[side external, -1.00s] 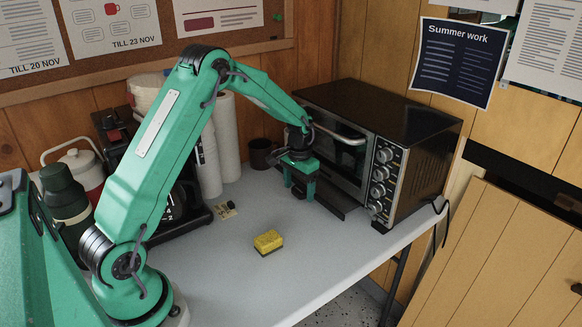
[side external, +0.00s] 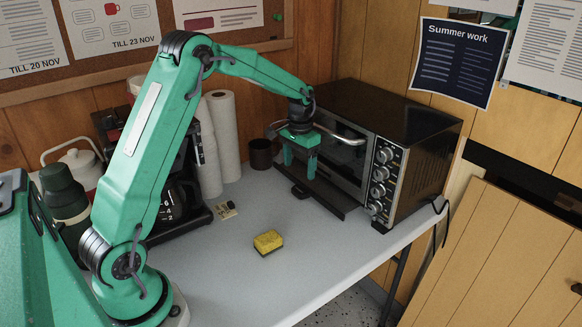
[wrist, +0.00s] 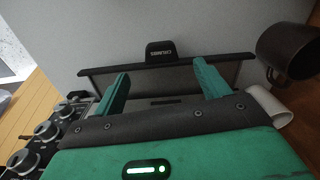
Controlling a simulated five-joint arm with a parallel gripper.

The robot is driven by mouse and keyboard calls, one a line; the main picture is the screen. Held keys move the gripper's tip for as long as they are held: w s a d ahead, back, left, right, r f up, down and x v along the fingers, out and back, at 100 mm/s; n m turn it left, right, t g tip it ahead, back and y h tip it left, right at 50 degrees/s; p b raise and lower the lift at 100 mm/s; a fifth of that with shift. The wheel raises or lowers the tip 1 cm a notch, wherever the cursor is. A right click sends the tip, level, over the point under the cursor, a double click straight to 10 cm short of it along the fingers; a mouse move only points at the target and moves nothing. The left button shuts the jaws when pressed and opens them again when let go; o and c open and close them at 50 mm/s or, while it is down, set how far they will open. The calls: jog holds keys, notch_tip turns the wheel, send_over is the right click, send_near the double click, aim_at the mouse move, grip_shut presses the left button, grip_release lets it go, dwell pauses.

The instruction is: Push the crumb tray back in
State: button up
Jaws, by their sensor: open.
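The crumb tray (side external: 330,203) is a flat dark tray sticking out at the foot of the black toaster oven (side external: 385,125). In the wrist view its front lip and a black lettered tab (wrist: 161,50) face away from the oven, and part of the tray's bed (wrist: 180,77) shows between my fingers. My gripper (side external: 300,169) is open and empty, fingers pointing down, in front of the oven door and over the tray. In the wrist view my gripper (wrist: 161,72) has its fingertips on the oven side of the lip. The tray's inner end is hidden.
A dark mug (side external: 262,153) stands beyond the tray, near paper rolls (side external: 222,135). The oven's door handle (side external: 340,134) juts out close to my wrist. A yellow sponge (side external: 268,242) lies on the grey table. The table in front of the tray is clear.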

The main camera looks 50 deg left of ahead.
jog(key=shift+s, duration=0.1)
jog(key=c, duration=1.2)
jog(key=shift+n, duration=0.4)
jog(key=c, duration=0.4)
jog(key=shift+s+r+n, duration=0.1)
jog(key=shift+n, duration=0.2)
grip_shut()
jog(key=s+r+n+t, duration=0.1)
jog(key=s+n, duration=0.3)
jog(key=n, duration=1.2)
jog(key=s+r+n+t, duration=0.1)
jog(key=s+n, duration=0.4)
jog(key=n, duration=1.2)
jog(key=shift+s+y, duration=0.25)
jog(key=shift+y, duration=0.15)
